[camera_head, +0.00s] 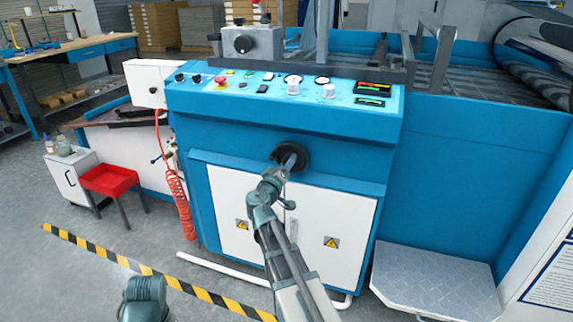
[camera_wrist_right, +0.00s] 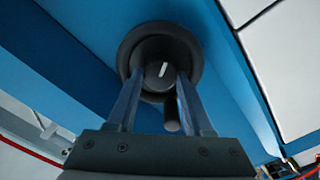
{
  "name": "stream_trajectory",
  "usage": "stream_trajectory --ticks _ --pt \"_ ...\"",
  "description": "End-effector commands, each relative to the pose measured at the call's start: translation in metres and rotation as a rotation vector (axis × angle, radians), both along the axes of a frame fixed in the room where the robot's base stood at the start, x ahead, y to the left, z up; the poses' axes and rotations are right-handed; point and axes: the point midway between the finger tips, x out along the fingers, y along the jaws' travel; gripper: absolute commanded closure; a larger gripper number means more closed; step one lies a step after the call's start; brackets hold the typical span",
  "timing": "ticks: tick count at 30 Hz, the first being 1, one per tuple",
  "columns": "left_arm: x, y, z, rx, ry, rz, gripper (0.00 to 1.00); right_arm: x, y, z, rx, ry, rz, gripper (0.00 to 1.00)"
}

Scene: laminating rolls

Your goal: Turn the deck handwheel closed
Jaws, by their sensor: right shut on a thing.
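The deck handwheel (camera_head: 303,152) is a small black round wheel on the blue front of the machine, above the white cabinet doors. My right gripper (camera_head: 289,161) reaches up to it from below. In the right wrist view, the two fingers of the gripper (camera_wrist_right: 159,78) are shut on the wheel's central hub, one on each side. The dark wheel rim (camera_wrist_right: 191,43) shows around the hub, with a white mark on the hub face. A short dark handle peg (camera_wrist_right: 171,115) sticks out low, between the fingers.
A control panel (camera_head: 245,88) with knobs and a red button lies above the wheel. White doors (camera_head: 340,215) with warning signs are below. A red coiled hose (camera_head: 179,205) hangs at left. A metal step (camera_head: 435,280) stands at right. Striped floor tape (camera_head: 95,252) crosses the front.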

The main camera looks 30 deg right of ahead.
Motion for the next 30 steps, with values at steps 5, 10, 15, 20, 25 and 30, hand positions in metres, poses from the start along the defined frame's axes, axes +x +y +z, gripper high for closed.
stream_trajectory --ticks 5,10,15,20,25,30 --pt "0.0 0.0 -0.001 0.0 0.0 0.0 1.0 -0.002 0.0 -0.001 0.004 0.0 -0.001 1.0" --pt "0.0 0.0 0.0 0.0 0.0 0.0 1.0 -0.002 0.0 -0.001 0.003 0.0 -0.001 0.22" --pt "0.0 0.0 0.0 0.0 0.0 0.0 1.0 -0.001 0.0 -0.001 0.001 0.0 -0.001 0.19" --pt "0.0 0.0 0.0 0.0 0.0 0.0 1.0 -0.002 0.001 0.0 0.001 0.0 -0.001 0.19" --pt "0.0 0.0 0.0 0.0 0.0 0.0 1.0 -0.016 0.016 0.0 0.001 0.0 0.001 0.19" --pt "0.0 0.0 0.0 0.0 0.0 0.0 1.0 -0.041 0.045 0.0 0.0 0.0 0.004 0.19"
